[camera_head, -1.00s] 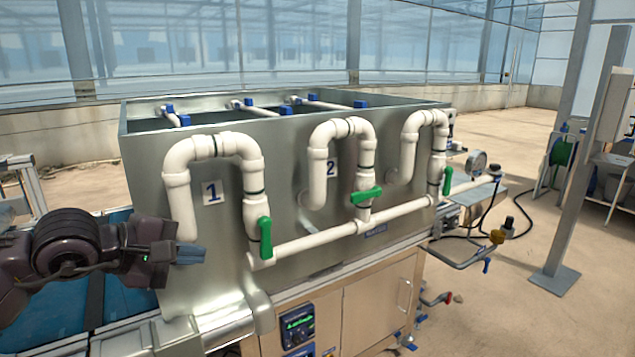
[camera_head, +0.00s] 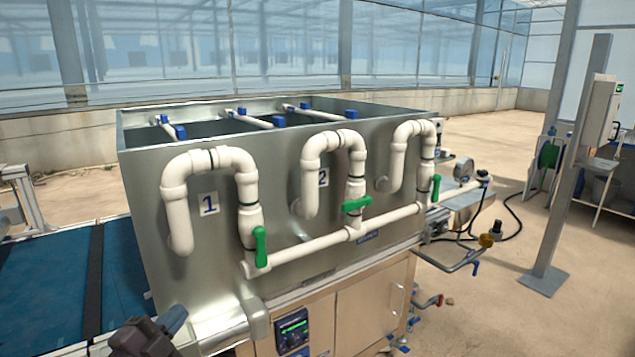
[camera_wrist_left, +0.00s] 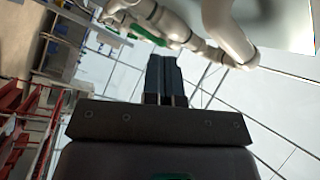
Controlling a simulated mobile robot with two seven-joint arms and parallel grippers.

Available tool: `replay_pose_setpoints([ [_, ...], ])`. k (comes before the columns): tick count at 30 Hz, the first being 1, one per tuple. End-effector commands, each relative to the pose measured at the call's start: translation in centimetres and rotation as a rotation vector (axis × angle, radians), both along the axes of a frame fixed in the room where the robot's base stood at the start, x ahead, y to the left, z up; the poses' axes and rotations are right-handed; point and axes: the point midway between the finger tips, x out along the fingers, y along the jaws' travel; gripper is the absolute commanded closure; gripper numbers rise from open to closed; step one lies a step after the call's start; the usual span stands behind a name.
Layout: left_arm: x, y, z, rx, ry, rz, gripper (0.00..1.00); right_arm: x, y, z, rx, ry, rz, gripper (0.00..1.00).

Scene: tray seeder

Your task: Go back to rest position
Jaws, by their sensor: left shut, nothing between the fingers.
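My left gripper (camera_head: 174,318) shows at the bottom edge of the head view, below and in front of the metal tank (camera_head: 285,185). Its fingers are shut with nothing between them, and they also show closed together in the left wrist view (camera_wrist_left: 164,78). It appears apart from the white pipes. Most of my left arm is out of the head view. My right gripper is not in view.
White looped pipes (camera_head: 210,158) with green valve handles (camera_head: 260,247) stick out from the tank front. A blue conveyor belt (camera_head: 45,290) lies at left. A grey post (camera_head: 570,170) stands at right. Open floor (camera_head: 480,310) lies at front right.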

Motion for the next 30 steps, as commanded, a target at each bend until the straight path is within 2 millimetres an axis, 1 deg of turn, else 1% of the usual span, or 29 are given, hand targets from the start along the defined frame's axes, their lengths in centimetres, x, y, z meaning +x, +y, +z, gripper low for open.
replay_pose_setpoints([
  [1,-1.2,0.6,-2.4,-0.112,0.100,0.038,1.00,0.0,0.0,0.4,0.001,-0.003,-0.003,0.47],
  [3,-2.8,1.3,-5.7,-0.251,0.228,0.088,1.00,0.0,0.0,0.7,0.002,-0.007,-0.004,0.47],
  [5,-4.5,1.7,-8.3,-0.358,0.326,0.132,1.00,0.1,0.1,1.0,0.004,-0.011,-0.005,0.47],
  [6,-5.7,1.9,-10.0,-0.425,0.387,0.160,1.00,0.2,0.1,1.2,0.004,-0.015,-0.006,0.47],
  [8,-7.7,2.1,-12.5,-0.512,0.469,0.203,1.00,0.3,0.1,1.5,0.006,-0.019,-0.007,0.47],
  [9,-9.1,2.2,-13.9,-0.566,0.516,0.231,1.00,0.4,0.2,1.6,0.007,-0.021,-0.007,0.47],
  [11,-11.4,2.3,-16.0,-0.637,0.580,0.272,1.00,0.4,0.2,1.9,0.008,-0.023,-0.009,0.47],
  [12,-12.9,2.3,-17.2,-0.679,0.616,0.299,1.00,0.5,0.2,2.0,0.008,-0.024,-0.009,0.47],
  [14,-15.2,2.3,-18.9,-0.739,0.662,0.341,1.00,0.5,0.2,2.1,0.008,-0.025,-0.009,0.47],
  [15,-16.8,2.3,-19.9,-0.769,0.688,0.372,1.00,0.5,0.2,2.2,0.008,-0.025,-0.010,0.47],
  [18,-20.4,2.5,-21.9,-0.818,0.740,0.444,1.00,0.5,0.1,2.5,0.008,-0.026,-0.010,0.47],
  [21,-23.5,2.5,-23.3,-0.851,0.781,0.500,1.00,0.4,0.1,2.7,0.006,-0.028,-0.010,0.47],
  [22,-24.2,2.5,-23.6,-0.857,0.791,0.512,1.00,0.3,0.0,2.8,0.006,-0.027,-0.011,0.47],
  [25,-26.0,2.6,-24.3,-0.865,0.817,0.539,1.00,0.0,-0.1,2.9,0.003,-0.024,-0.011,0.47],
  [27,-26.7,2.7,-24.6,-0.862,0.826,0.549,1.00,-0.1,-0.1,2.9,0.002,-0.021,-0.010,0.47],
  [30,-27.0,2.8,-24.8,-0.861,0.831,0.553,1.00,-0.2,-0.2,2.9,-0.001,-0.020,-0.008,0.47],
])
